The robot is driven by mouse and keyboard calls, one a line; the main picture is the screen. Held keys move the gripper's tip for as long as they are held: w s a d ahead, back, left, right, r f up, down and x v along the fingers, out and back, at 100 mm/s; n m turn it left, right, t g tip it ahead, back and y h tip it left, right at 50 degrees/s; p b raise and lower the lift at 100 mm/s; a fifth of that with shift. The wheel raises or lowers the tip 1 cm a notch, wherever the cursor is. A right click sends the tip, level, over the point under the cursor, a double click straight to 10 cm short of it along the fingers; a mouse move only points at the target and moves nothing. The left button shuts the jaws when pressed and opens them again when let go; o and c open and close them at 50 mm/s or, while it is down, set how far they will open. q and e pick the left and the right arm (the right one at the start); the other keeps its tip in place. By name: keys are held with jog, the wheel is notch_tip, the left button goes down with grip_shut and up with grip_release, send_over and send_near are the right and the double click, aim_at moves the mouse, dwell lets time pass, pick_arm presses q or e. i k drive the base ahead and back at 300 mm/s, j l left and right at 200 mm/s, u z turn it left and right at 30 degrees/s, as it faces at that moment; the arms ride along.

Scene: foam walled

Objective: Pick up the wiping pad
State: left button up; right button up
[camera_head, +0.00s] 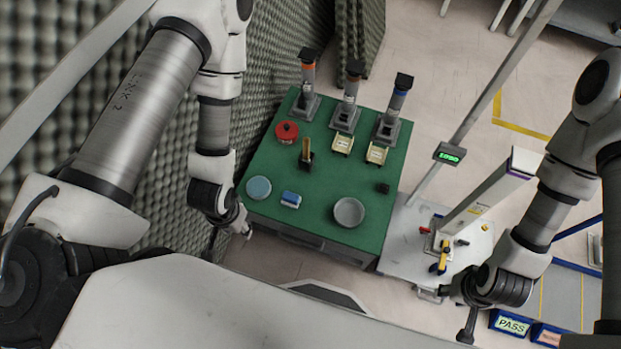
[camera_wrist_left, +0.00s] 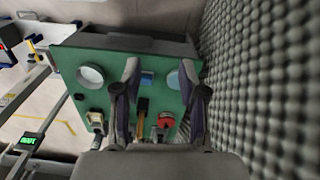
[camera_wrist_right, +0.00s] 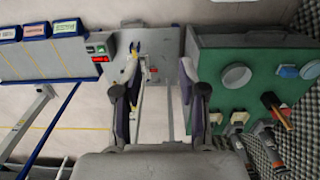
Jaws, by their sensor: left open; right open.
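The wiping pad looks like the small blue and white block (camera_head: 291,200) near the front edge of the green table (camera_head: 325,190), between a light blue round disc (camera_head: 258,188) and a grey dish (camera_head: 349,212). In the left wrist view the pad (camera_wrist_left: 147,79) shows between my open fingers, farther off on the table. My left gripper (camera_head: 242,222) is open and empty, by the table's front left corner, left of the pad and apart from it. My right gripper (camera_wrist_right: 159,68) is open and empty, away to the right; the pad (camera_wrist_right: 288,71) shows right of its fingers.
A red round item (camera_head: 287,131), a wooden-handled tool (camera_head: 306,152), a small dark block (camera_head: 382,188) and several upright stands with yellow blocks are on the table. Grey foam wall (camera_head: 150,190) lies close on the left. A pale platform (camera_head: 465,250) with a post stands right.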

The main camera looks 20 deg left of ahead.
aim_at(290, 199)
jog(key=i+l+u, duration=0.1)
jog(key=l+u, duration=0.15)
jog(key=u, duration=0.25)
jog(key=l+u, duration=0.25)
jog(key=u, duration=0.2)
jog(key=i+l+u, duration=0.1)
jog(key=l+u, duration=0.25)
jog(key=u, duration=1)
